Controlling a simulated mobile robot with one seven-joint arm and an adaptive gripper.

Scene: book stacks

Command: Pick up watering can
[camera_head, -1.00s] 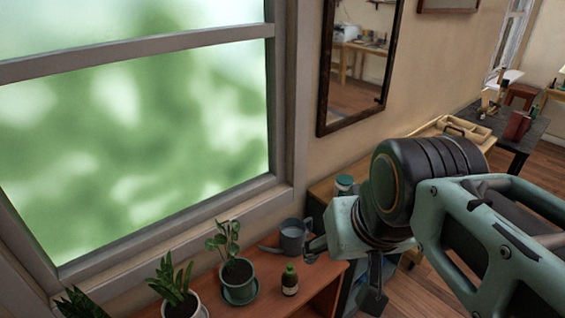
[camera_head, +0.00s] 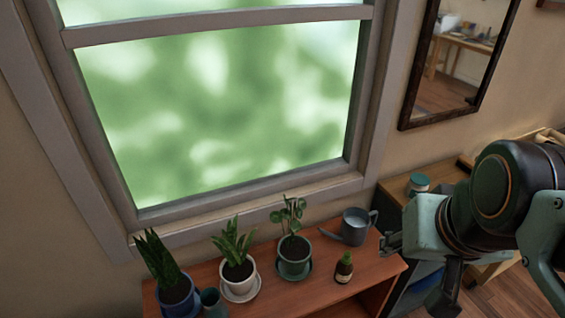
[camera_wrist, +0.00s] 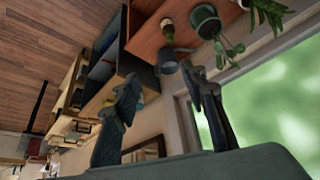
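The grey watering can (camera_head: 355,227) stands upright on the reddish wooden shelf (camera_head: 318,287) below the window, near its right end. Its spout points left and its handle is on the right. It also shows in the wrist view (camera_wrist: 168,60), between and beyond the fingers. My gripper (camera_head: 418,272) is right of the can in the head view, apart from it. In the wrist view my gripper (camera_wrist: 165,100) has its two fingers spread, with nothing between them.
A jar (camera_head: 419,183) stands on the cabinet at right. The window (camera_head: 215,105) and a framed mirror (camera_head: 458,60) are on the wall.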

